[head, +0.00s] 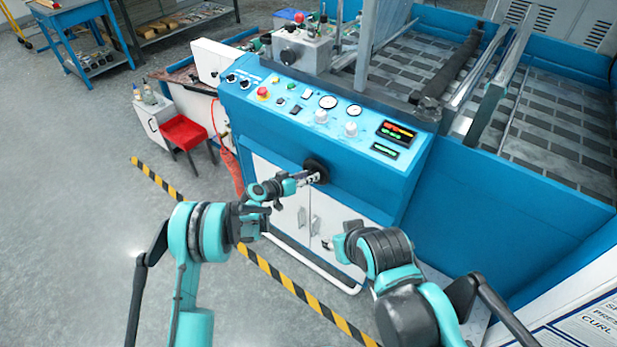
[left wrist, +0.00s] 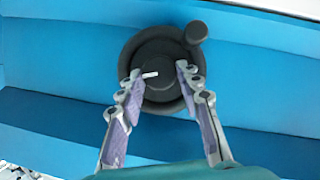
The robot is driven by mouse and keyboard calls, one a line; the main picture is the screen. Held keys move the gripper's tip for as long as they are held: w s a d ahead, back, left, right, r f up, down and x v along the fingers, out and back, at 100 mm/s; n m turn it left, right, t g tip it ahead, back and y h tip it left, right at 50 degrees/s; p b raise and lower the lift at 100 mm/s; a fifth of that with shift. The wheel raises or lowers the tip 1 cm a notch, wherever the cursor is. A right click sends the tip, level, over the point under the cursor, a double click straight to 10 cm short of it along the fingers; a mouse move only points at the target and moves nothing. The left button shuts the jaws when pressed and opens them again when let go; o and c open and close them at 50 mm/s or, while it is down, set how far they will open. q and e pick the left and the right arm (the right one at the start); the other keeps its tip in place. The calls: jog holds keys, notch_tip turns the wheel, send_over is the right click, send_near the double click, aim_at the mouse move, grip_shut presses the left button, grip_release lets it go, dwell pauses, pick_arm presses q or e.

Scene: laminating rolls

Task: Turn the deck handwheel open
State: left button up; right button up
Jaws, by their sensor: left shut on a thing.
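The deck handwheel (head: 316,170) is a black round wheel on the blue front panel of the machine. In the left wrist view the handwheel (left wrist: 158,95) shows a raised hub with a white pointer mark and a crank knob (left wrist: 196,32) at its upper right. My left gripper (head: 309,178) reaches it from the left. In the left wrist view its two fingers (left wrist: 158,80) lie on either side of the hub, shut on it. My right gripper (head: 328,243) is below and to the right of the wheel, apart from it; its finger opening is too small to tell.
The blue control panel (head: 300,110) with gauges, knobs and displays overhangs the wheel. White cabinet doors (head: 290,215) with handles are below. Striped floor tape (head: 265,265) runs in front; the grey floor (head: 70,200) at left is clear.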

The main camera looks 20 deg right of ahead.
pick_arm(q)
jog(key=n+h, duration=0.1)
jog(key=n, duration=0.2)
jog(key=n+g+h, duration=0.1)
jog(key=n+h, duration=0.1)
jog(key=n, duration=0.1)
jog(key=f+n+g+h, duration=0.1)
jog(key=n+h, duration=0.1)
jog(key=n, duration=0.1)
jog(key=shift+w+a+n, duration=0.2)
jog(key=shift+w+n, duration=0.1)
jog(key=shift+n, duration=0.1)
dwell(0.4)
jog(key=o, duration=1.2)
jog(key=shift+c, duration=0.2)
jog(key=v, duration=1.2)
jog(key=shift+w, duration=0.1)
